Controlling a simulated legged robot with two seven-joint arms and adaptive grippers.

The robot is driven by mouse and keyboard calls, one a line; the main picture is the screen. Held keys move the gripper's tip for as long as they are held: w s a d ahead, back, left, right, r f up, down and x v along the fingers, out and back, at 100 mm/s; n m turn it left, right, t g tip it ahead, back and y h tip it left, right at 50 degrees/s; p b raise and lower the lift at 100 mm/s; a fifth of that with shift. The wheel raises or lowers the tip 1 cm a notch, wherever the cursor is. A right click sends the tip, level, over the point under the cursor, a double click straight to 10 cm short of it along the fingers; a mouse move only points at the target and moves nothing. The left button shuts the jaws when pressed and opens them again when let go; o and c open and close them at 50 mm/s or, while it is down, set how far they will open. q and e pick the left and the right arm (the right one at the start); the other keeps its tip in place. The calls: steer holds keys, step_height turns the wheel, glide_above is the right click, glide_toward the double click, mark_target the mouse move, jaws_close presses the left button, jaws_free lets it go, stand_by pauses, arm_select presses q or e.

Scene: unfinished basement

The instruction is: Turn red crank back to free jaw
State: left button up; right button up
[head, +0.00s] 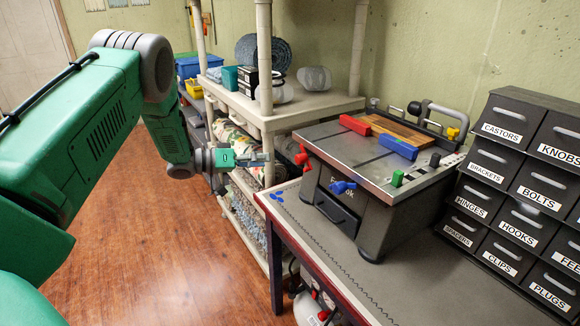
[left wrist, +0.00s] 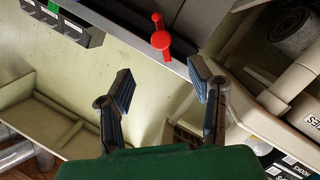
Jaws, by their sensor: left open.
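The red crank (head: 301,157) sticks out from the left side of a grey bench-top machine (head: 400,180). It also shows in the left wrist view (left wrist: 161,41), just beyond and between the fingertips. My left gripper (head: 264,157) is open and empty, a short way left of the crank in the head view; it also shows in the left wrist view (left wrist: 159,70). A red block (head: 355,125) and a blue block (head: 397,146) lie on the machine's top beside a brown wooden board (head: 402,131). A blue crank (head: 341,187) is on the front. My right gripper is not seen.
The machine stands on a grey workbench (head: 400,285). Black labelled drawers (head: 500,130) stand at right. A cream shelf unit (head: 325,108) with several goods is behind the gripper. The wooden floor at left is clear.

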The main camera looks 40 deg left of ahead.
mark_target(297, 160)
arm_select(q)
steer(key=s+d+f+m+t+y+b, duration=0.2)
steer(key=s+m+t+y+b, duration=0.1)
steer(key=m+t+b, duration=0.15)
steer(key=shift+m+g, duration=0.35)
steer(key=b+x, duration=0.1)
steer(key=x, duration=1.2)
steer(key=shift+w+a, duration=0.15)
steer(key=shift+w, duration=0.05)
steer(key=shift+r, duration=0.1)
jaws_close()
